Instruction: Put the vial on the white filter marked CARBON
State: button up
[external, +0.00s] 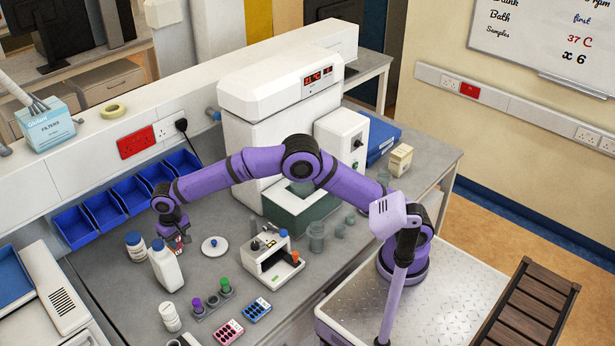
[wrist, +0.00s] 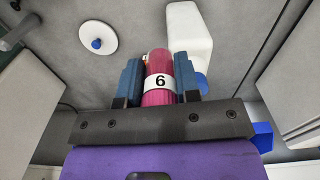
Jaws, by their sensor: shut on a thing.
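My gripper (wrist: 160,82) is shut on a pink-red vial (wrist: 159,95) with a white band marked 6. Its blue finger pads press on both sides of the vial. In the external view my gripper (external: 178,240) is over the left part of the bench, close to the white bottle; a little of the vial shows there. A round white disc (external: 214,247) lies flat on the bench, to the right of my gripper. In the wrist view the disc (wrist: 80,42) has a blue knob and is at the upper left. I cannot read the word CARBON on anything.
A white bottle (external: 167,269) stands beside my gripper, with a white jar (external: 136,245) to its left. Blue bins (external: 104,208) line the wall. A vial rack (external: 213,301), pink and blue racks and a small white device (external: 270,258) are nearer the front.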

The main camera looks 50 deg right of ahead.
jog(key=s+a+n, duration=0.1)
jog(key=s+a, duration=0.2)
jog(key=s, duration=1.7)
send_over(170, 304)
notch_tip(170, 304, down, 7)
jog(key=shift+d, duration=0.1)
jog(key=shift+f, duration=1.75)
jog(key=shift+f, duration=0.15)
jog(key=o, duration=0.9)
notch_tip(170, 304, up, 12)
jog(key=shift+r, duration=0.2)
